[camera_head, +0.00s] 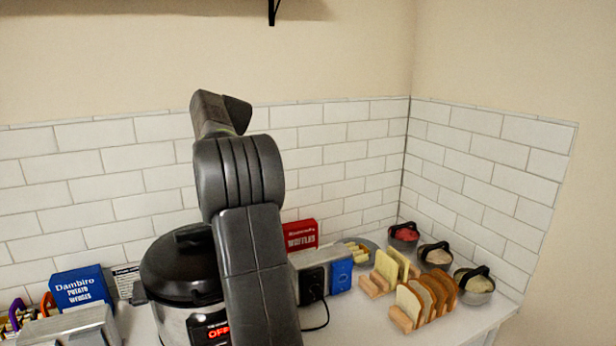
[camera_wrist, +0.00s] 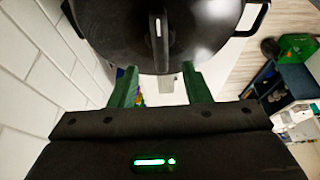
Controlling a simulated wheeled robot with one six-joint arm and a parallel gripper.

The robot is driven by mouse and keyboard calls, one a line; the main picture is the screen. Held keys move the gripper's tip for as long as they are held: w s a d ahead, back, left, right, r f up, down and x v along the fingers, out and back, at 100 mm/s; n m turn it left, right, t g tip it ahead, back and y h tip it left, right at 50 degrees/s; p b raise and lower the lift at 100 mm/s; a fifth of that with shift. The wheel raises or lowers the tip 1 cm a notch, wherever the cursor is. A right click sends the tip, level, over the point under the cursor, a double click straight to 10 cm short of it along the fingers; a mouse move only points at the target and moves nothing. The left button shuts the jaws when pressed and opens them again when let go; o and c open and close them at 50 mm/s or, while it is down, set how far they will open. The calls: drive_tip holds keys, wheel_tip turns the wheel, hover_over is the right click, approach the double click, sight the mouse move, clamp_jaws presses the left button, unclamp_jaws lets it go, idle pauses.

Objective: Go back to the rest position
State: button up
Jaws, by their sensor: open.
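My arm rises in the middle of the head view, in front of the counter, with its upper end above the cooker; the gripper fingers cannot be made out there. In the wrist view my gripper (camera_wrist: 160,82) shows two green fingers spread apart, with nothing held between them. Beyond the fingertips is a large dark round lid with a handle (camera_wrist: 190,30), which looks like the lid of the pressure cooker (camera_head: 180,268). I cannot tell how far the fingertips are from it.
A blue potato wedges box (camera_head: 80,290) stands left of the cooker. Tiled walls close the back and right; a shelf edge is above.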

sight(198, 228)
drive_tip(key=s+v, duration=0.1)
drive_tip(key=v, duration=0.4)
drive_tip(key=x, duration=0.8)
drive_tip(key=p+x, duration=0.1)
drive_tip(key=x, duration=0.4)
drive_tip(key=shift+w+a+f, duration=0.1)
drive_tip(key=shift+w+f, duration=0.05)
drive_tip(key=shift+w, duration=0.25)
drive_tip(key=shift+f+m, duration=0.1)
drive_tip(key=shift+m, duration=0.3)
drive_tip(key=m+t, duration=0.1)
drive_tip(key=m, duration=0.1)
drive_tip(key=shift+s+m, duration=0.1)
drive_tip(key=shift+m, duration=0.2)
drive_tip(key=m+t, duration=0.1)
drive_tip(key=m, duration=0.3)
drive_tip(key=shift+t, duration=0.4)
drive_tip(key=shift+m+b, duration=0.3)
